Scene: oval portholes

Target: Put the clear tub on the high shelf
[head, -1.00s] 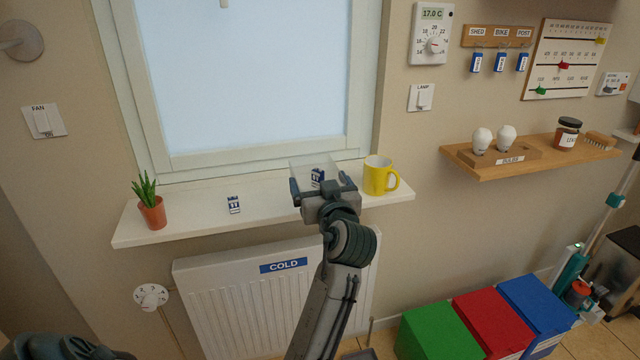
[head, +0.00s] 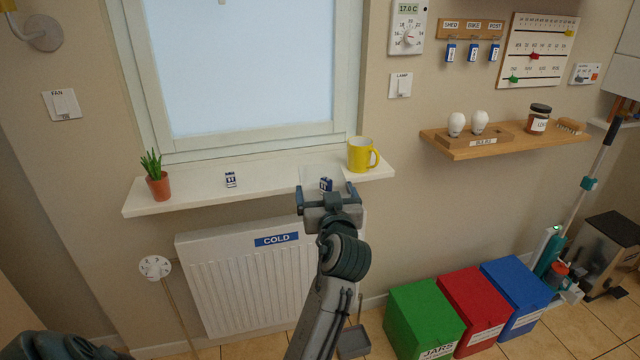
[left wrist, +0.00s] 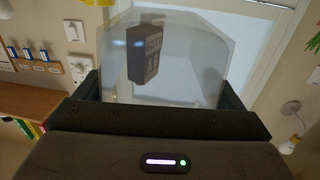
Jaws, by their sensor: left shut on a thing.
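My left gripper (head: 327,198) is shut on the clear tub (head: 312,174), in front of the right part of the window sill. The tub is see-through, and its faint walls also show between the fingers in the left wrist view (left wrist: 195,65). A wooden wall shelf (head: 470,152) is to the right, apart from the tub. My right gripper is not in view.
The white sill (head: 265,190) holds a potted plant (head: 157,178), a small labelled block (head: 231,179) and a yellow mug (head: 361,155) close behind the tub. The wooden shelf bears bulbs in a holder (head: 480,137), a jar (head: 538,118) and a brush (head: 570,126). Lidded bins stand below.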

